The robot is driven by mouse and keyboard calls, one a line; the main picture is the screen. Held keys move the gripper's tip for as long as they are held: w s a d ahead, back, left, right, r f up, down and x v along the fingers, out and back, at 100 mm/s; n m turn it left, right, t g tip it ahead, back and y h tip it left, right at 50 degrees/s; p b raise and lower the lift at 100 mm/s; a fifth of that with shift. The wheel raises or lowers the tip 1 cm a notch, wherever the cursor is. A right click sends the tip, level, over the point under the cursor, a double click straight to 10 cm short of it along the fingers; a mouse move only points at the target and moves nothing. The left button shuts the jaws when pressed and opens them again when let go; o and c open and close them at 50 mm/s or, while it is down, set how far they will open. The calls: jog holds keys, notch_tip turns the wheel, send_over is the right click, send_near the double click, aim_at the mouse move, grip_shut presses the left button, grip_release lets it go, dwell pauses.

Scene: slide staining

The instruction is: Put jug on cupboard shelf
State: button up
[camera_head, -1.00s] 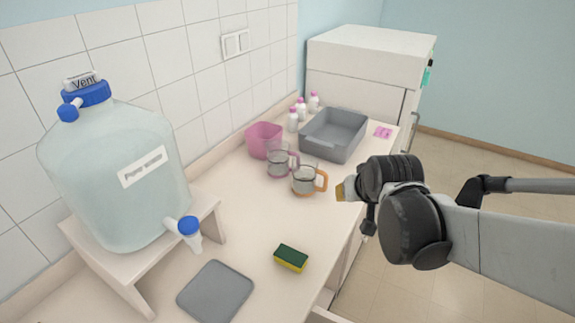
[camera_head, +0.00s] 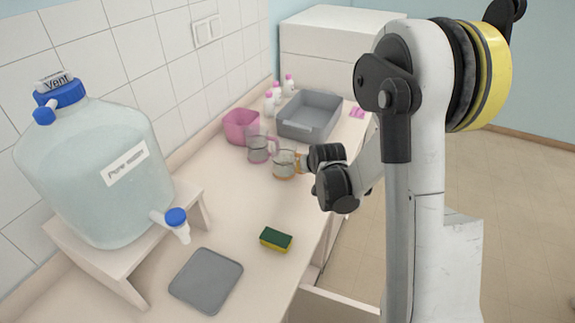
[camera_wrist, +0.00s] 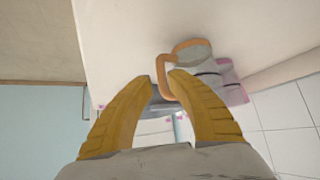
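A clear jug with an orange handle (camera_head: 284,165) stands on the counter, its handle toward my gripper. It also shows in the wrist view (camera_wrist: 193,54). A second clear jug, with pink parts (camera_head: 257,150), stands just left of it and shows behind it in the wrist view (camera_wrist: 230,80). My gripper (camera_wrist: 161,80) has its yellow fingers apart, with the orange handle at the gap between the tips. I cannot tell whether they touch it. In the head view the fingertips are mostly hidden. No cupboard shelf is clearly visible.
A pink bin (camera_head: 241,127), grey basin (camera_head: 309,116) and several small bottles (camera_head: 276,90) stand behind the jugs. A sponge (camera_head: 276,240), grey mat (camera_head: 206,280) and large water container (camera_head: 95,175) are nearer. A pale panel (camera_head: 340,303) juts from the counter front.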

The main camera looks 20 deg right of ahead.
jog(key=b+x, duration=0.1)
jog(key=x, duration=0.4)
jog(key=shift+w, duration=0.3)
jog(key=shift+r, duration=0.1)
grip_shut()
